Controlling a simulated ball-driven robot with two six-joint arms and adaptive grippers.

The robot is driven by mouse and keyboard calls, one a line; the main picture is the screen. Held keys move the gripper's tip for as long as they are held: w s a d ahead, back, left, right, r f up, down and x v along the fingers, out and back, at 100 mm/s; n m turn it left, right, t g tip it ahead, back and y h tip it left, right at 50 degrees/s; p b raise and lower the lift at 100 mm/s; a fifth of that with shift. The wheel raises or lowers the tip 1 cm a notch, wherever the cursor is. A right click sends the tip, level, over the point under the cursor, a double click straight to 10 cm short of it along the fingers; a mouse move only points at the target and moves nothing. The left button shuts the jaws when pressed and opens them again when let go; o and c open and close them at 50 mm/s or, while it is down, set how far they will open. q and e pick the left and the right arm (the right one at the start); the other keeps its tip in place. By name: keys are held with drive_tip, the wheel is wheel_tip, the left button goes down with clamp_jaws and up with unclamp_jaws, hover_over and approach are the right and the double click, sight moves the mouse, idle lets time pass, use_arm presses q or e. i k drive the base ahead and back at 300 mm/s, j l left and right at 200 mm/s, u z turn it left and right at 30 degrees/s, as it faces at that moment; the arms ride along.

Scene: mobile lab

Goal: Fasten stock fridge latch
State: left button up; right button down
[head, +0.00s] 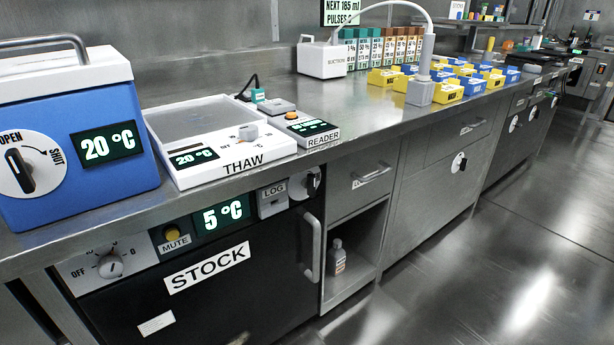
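The stock fridge (215,300) is under the bench at the lower left, with a black door labelled STOCK. Its display reads 5 °C. The door looks flush with the front, so it appears shut. A pale vertical handle (311,248) is at the door's right edge. A round white knob with a dark grip (313,182), seemingly the latch, is at the fridge's upper right corner, beside the LOG box (272,198). Its grip looks roughly upright; its markings are too small to read. Neither of my grippers is in view.
A blue box (70,185) with an OPEN/SHUT dial, the white THAW unit (222,160) and the READER (312,132) stand on the bench (365,125). A bottle (337,257) stands in the open shelf right of the fridge. The floor (470,270) at right is clear.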

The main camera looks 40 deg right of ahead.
sight(309, 183)
drive_tip(key=z, duration=1.15)
drive_tip(key=l, duration=0.55)
drive_tip(key=i+l, duration=0.1)
drive_tip(key=l, duration=0.4)
